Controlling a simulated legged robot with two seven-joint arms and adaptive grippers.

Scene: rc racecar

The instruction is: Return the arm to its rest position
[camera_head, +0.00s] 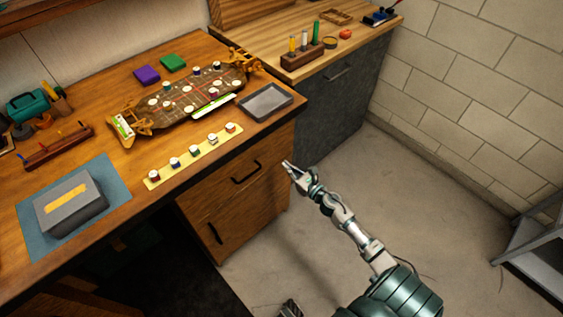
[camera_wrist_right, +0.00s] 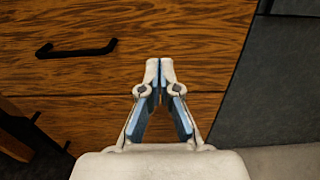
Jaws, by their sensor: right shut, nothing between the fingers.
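My right arm reaches up from the lower right in the head view. Its gripper (camera_head: 288,166) is in front of the wooden drawer cabinet, below the table's front edge. In the right wrist view the right gripper (camera_wrist_right: 160,66) is shut and empty, its fingertips together. Behind it is a wooden drawer front (camera_wrist_right: 190,35) with a black handle (camera_wrist_right: 76,50) to the left of the fingers. I cannot tell the exact gap between the fingertips and the drawer front.
The wooden table (camera_head: 100,220) carries a racecar chassis (camera_head: 185,98), a yellow strip (camera_head: 192,158) with several small capped parts, a grey tray (camera_head: 265,102) and a grey box (camera_head: 70,204) on a blue mat. Bare floor (camera_head: 420,190) lies right of the arm; a grey metal frame (camera_head: 535,245) stands far right.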

